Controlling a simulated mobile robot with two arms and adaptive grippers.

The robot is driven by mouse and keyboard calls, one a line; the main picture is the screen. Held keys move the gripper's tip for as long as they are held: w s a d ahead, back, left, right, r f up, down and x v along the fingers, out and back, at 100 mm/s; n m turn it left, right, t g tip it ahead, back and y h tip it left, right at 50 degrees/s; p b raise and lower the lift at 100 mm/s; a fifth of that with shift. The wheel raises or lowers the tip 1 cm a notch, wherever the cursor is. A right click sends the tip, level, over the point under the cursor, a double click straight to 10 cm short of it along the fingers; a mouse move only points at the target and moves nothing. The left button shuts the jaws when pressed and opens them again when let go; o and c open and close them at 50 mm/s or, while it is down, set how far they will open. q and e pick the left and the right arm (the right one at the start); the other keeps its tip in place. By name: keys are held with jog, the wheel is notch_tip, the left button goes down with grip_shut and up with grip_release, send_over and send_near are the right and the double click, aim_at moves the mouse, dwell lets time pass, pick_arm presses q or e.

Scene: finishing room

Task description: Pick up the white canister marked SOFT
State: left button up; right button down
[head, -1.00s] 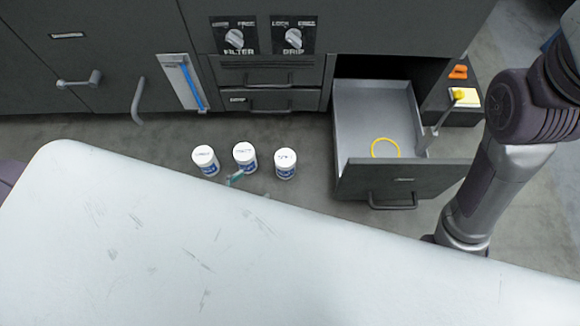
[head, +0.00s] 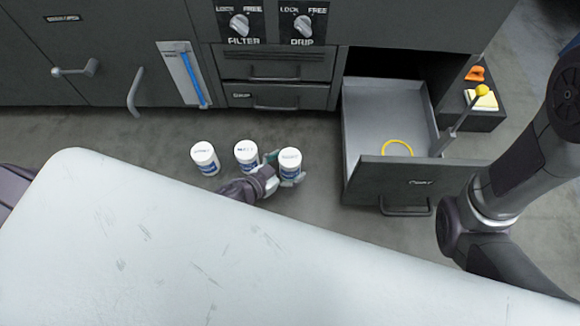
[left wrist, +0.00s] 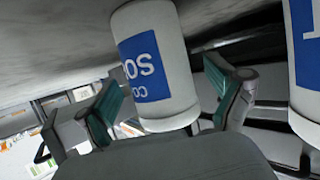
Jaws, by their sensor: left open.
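Three white canisters with blue labels stand in a row on the floor beyond the white table: a left one (head: 205,157), a middle one (head: 246,154) and a right one (head: 289,160). My left gripper (head: 282,170) reaches past the table edge, its fingers around the right canister. In the left wrist view my open gripper (left wrist: 165,92) has this canister (left wrist: 158,60) between its teal-padded fingers; its label partly shows the letters S and O. I cannot tell whether the pads touch it. Another canister (left wrist: 305,60) is cut off at the right edge. My right gripper is not in view.
The white table (head: 140,240) fills the foreground. An open drawer (head: 365,125) with a yellow ring (head: 397,146) juts out right of the canisters. Dark cabinets with FILTER and DRIP knobs stand behind. The floor left of the canisters is clear.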

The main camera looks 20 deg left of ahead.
pick_arm(q)
jog(key=shift+w+d+f, duration=0.25)
jog(key=shift+w, duration=0.2)
jog(key=c, duration=1.3)
jog(key=shift+r, duration=0.1)
jog(key=shift+c, duration=1.1)
